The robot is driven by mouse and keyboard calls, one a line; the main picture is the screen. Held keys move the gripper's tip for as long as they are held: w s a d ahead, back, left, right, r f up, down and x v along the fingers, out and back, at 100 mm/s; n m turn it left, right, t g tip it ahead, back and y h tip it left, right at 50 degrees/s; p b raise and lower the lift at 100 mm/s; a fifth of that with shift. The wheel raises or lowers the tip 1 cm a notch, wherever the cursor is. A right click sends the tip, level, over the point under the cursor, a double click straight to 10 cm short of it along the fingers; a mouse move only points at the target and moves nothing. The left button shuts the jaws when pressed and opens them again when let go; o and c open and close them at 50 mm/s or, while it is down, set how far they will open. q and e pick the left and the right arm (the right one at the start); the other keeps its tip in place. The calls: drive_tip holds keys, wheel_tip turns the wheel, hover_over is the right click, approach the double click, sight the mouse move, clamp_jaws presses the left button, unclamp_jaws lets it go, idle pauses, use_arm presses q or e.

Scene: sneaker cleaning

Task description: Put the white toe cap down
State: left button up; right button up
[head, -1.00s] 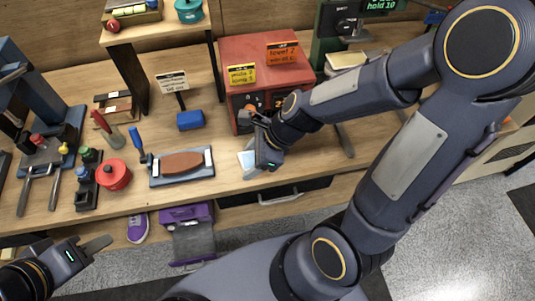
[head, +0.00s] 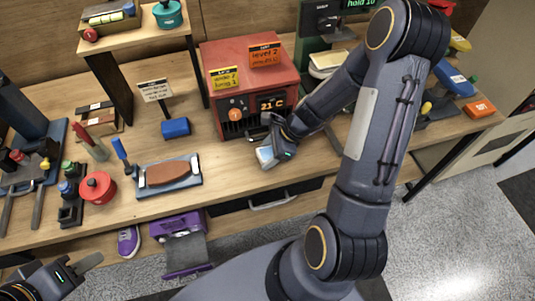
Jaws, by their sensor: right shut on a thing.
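The white toe cap (head: 266,156) is a small pale piece at the fingertips of my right gripper (head: 272,143). My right gripper is shut on it, over the front part of the bench, just in front of the red oven-like box (head: 228,62). I cannot tell whether the cap touches the bench top. The fingers hide part of the cap. My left gripper (head: 82,266) is low at the left, in front of the bench and empty; its finger gap is not clear.
A grey tray with a brown block (head: 196,181) lies left of the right gripper. A blue block (head: 175,127), a red round pot (head: 97,187) and a purple machine (head: 180,224) are further left. Bare bench top (head: 226,165) lies between tray and gripper.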

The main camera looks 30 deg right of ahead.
drive_tip(key=shift+f, duration=0.2)
drive_tip(key=shift+f, duration=0.2)
drive_tip(key=o, duration=1)
